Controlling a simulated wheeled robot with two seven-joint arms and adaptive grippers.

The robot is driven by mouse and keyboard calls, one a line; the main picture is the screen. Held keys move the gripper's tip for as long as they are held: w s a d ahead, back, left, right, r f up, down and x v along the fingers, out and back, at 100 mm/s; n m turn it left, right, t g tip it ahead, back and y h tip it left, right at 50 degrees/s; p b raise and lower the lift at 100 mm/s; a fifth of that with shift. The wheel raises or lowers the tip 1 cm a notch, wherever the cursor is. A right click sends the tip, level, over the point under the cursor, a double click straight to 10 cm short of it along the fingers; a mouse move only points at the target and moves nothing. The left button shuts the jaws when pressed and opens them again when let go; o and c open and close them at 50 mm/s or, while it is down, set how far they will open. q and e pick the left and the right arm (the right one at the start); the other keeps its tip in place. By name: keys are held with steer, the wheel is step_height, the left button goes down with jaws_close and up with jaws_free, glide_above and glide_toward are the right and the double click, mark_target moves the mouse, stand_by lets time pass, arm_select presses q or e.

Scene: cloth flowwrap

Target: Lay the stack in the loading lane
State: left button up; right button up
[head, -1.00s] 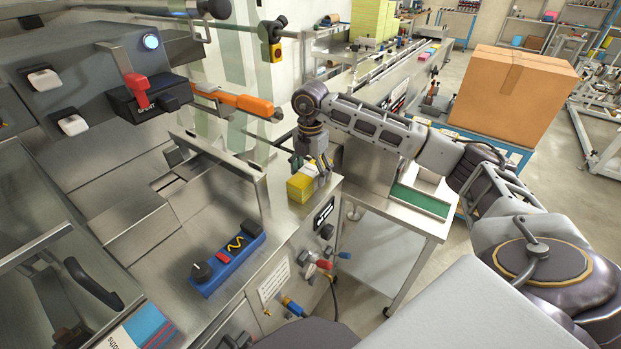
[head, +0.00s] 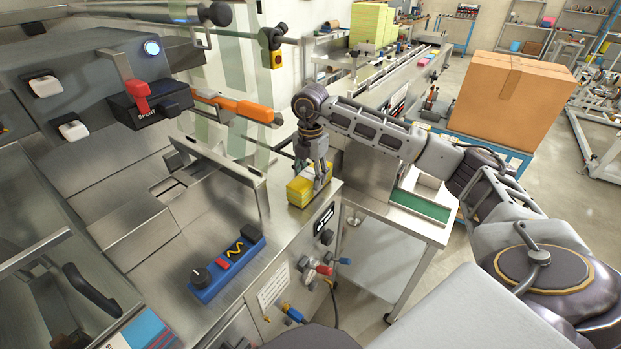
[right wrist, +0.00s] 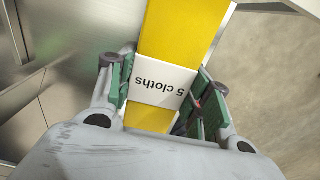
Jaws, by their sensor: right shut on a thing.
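A stack of yellow cloths (head: 301,194) with a white paper band sits at the right end of the steel machine deck, near its edge. My right gripper (head: 312,182) comes down on it from above and is shut on it. In the right wrist view the yellow stack (right wrist: 184,35) runs between the green finger pads (right wrist: 160,92), and its band reads "5 cloths". A steel-walled channel (head: 217,165) on the deck, left of the stack, looks like the loading lane, though its extent is partly hidden. My left gripper is not in view.
An upright steel plate (head: 228,160) stands left of the stack. A blue control box (head: 228,265) lies on the deck in front. A cardboard box (head: 512,100) stands at the back right.

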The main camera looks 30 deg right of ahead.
mark_target(310, 174)
steer(key=shift+r, duration=0.45)
step_height(310, 174, up, 7)
steer(key=shift+f, duration=0.15)
steer(key=shift+r, duration=0.95)
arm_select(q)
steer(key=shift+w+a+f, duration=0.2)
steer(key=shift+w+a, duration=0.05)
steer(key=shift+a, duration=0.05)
